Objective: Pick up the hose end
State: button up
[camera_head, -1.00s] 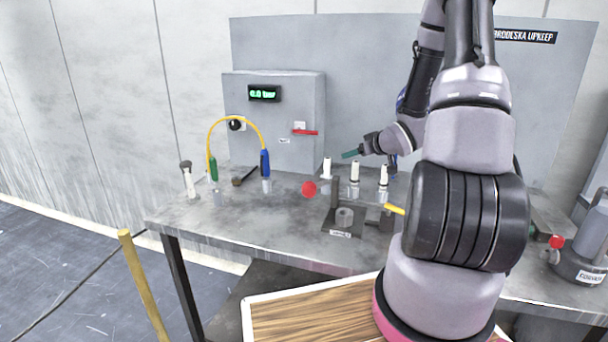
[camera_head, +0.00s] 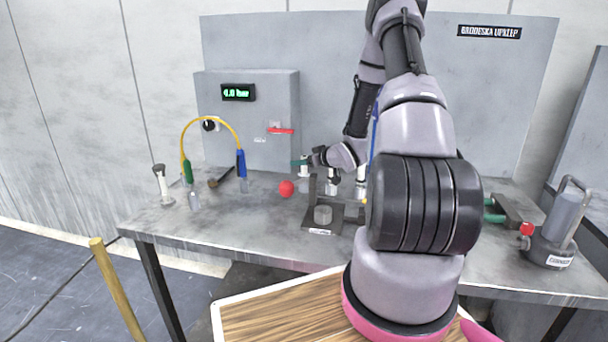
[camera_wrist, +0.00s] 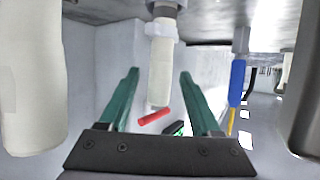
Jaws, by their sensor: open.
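A yellow hose (camera_head: 213,122) arches over the bench at left, with a green end (camera_head: 188,171) and a blue end (camera_head: 241,163), both pointing down. In the wrist view, which looks upside down, the blue end (camera_wrist: 237,82) is to the right of the fingers, apart from them. My gripper (camera_head: 299,162) is at the leftmost white bottle, right of the hose. Its green fingers are open in the wrist view (camera_wrist: 159,76). A white bottle (camera_wrist: 160,60) appears between them; I cannot tell how deep it sits. My arm hides part of the bench.
A red ball (camera_head: 286,188) and a dark stand (camera_head: 322,228) with a grey cylinder are near my gripper. A grey box (camera_head: 262,95) with a red lever (camera_head: 281,131) stands behind. A white-handled tool (camera_head: 162,187) is at far left. The bench's front left is clear.

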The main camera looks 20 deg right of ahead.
jog(key=shift+x, duration=1.2)
jog(key=shift+d, duration=0.1)
grip_shut()
